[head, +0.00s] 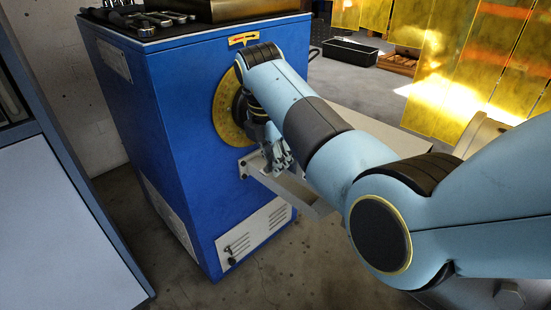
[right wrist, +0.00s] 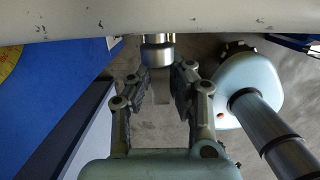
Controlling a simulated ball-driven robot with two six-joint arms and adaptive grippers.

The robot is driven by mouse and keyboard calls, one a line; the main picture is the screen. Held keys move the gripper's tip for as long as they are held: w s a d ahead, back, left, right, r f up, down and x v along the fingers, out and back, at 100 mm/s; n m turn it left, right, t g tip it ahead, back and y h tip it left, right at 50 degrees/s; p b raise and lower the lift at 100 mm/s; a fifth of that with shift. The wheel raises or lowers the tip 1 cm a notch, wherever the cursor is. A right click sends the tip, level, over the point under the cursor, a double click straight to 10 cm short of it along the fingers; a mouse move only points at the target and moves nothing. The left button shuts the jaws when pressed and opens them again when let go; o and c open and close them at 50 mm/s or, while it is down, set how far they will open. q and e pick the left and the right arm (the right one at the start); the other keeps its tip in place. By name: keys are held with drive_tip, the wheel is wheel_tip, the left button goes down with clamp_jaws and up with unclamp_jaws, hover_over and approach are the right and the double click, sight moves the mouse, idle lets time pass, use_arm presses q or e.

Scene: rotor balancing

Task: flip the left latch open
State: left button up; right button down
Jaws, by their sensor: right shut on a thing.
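My right gripper (head: 277,156) is at the front of the blue machine (head: 180,120), below and right of its yellow dial (head: 228,112), partly hidden by my own forearm. I cannot tell whether the held piece is the left latch, and no latch shows clearly. My left gripper is not in view.
A pale beam (right wrist: 200,18) crosses the top of the wrist view. A grey rail (head: 300,192) juts from the machine below my right gripper. Tools (head: 145,20) lie on the machine's top. A black bin (head: 350,51) stands behind. Bare floor (head: 290,260) shows in front.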

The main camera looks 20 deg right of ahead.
sight(269, 167)
drive_tip(key=c, duration=1.2)
unclamp_jaws()
drive_tip(key=shift+w, duration=0.1)
drive_tip(key=shift+r, duration=0.1)
wheel_tip(269, 167, up, 12)
drive_tip(key=a, duration=0.1)
drive_tip(key=shift+s+a, duration=0.35)
drive_tip(key=shift+s, duration=0.05)
